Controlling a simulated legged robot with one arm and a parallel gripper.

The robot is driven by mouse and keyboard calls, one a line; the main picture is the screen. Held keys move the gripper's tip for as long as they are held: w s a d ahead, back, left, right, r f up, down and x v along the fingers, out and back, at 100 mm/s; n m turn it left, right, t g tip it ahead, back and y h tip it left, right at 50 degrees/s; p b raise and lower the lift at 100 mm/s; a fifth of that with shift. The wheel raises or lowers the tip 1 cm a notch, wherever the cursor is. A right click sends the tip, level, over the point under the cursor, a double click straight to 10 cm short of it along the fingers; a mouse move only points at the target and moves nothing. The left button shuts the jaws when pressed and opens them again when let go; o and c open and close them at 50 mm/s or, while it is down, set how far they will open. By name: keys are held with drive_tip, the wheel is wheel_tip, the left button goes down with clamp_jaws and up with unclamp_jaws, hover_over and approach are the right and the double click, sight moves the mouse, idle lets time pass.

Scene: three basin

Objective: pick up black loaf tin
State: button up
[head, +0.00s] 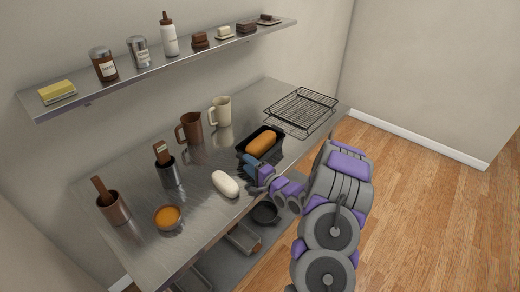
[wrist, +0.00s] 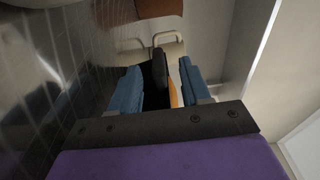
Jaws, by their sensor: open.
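The black loaf tin (head: 243,154) stands on the metal table near its front edge, with an orange-brown loaf (head: 261,143) in it. My gripper (head: 254,168) is at the near wall of the tin in the head view. In the wrist view the open blue fingers of my gripper (wrist: 160,85) stand on either side of a dark upright piece of the tin (wrist: 160,70). A strip of the orange loaf (wrist: 174,95) shows beside it. I cannot tell whether the fingers touch the tin.
A white dough piece (head: 225,184) lies left of the tin. A brown jug (head: 190,128) and a cream jug (head: 220,111) stand behind it. A black wire rack (head: 301,109) is to the right. A shelf (head: 150,72) with jars runs along the wall above.

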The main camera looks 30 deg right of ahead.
sight(241, 160)
drive_tip(key=shift+w+d+f, duration=0.1)
drive_tip(key=shift+w+f, duration=0.1)
drive_tip(key=shift+w, duration=0.15)
drive_tip(key=b+x, duration=0.1)
drive_tip(key=x, duration=0.3)
drive_tip(key=shift+s+a+f+b, duration=0.1)
drive_tip(key=shift+a+b, duration=0.1)
drive_tip(key=shift+b, duration=0.15)
drive_tip(key=shift+a, duration=0.3)
drive_tip(key=shift+d, duration=0.15)
drive_tip(key=shift+c, duration=0.3)
drive_tip(key=shift+d, duration=0.4)
drive_tip(key=c, duration=0.4)
drive_tip(key=shift+a, duration=0.4)
clamp_jaws()
drive_tip(key=shift+d, duration=0.1)
